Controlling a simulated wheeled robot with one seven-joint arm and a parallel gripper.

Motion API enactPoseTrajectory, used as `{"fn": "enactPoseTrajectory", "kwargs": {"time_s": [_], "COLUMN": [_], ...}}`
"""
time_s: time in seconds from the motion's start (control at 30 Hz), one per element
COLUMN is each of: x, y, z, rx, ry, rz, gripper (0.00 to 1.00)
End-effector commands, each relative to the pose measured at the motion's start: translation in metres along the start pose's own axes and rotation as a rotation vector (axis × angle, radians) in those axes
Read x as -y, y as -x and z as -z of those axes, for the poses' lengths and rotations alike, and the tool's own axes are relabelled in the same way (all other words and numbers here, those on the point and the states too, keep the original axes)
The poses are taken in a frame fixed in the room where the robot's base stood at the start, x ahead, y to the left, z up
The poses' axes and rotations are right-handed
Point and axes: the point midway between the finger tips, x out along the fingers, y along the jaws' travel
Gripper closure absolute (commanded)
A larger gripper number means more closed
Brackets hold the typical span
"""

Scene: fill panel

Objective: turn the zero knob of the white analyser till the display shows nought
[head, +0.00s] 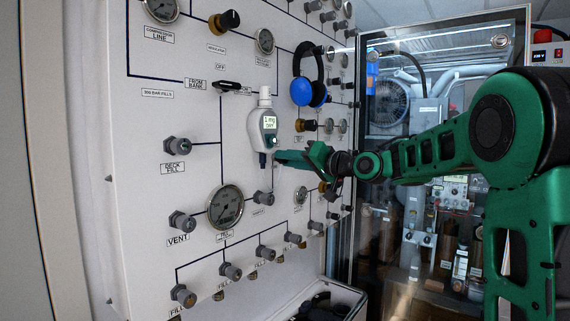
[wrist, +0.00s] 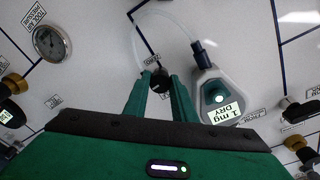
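The white analyser (head: 256,128) hangs on the panel in the head view, and it shows to the right of my fingers in the wrist view (wrist: 205,80). Its lit display (head: 270,122) reads 1 mg DRY, also legible in the wrist view (wrist: 223,114). In the head view my gripper (head: 280,156) is just below and right of the knob.
A dark valve knob (wrist: 160,83) shows between my fingers; its distance from them is unclear. A clear tube (wrist: 165,15) runs from the analyser. Blue headphones (head: 305,88) hang to its right. A gauge (head: 226,207) and several valves stick out below. A glass cabinet (head: 440,130) stands at right.

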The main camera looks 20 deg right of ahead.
Motion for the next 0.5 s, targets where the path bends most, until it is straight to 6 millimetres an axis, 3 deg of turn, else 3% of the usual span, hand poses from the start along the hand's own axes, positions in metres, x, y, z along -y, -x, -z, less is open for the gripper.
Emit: {"fn": "enactPoseTrajectory", "kwargs": {"time_s": [0.03,0.07,0.27,0.5], "x": [-0.0003,-0.0003,-0.0007,-0.0014], "y": [0.0002,0.0002,0.0003,0.0005], "z": [0.0001,0.0000,0.0000,-0.0002], "rx": [0.000,0.000,-0.001,-0.010], "ry": [0.000,0.000,0.022,0.192], "rz": [-0.001,-0.001,0.000,0.006], "gripper": [0.91,0.98,0.98,0.98]}}
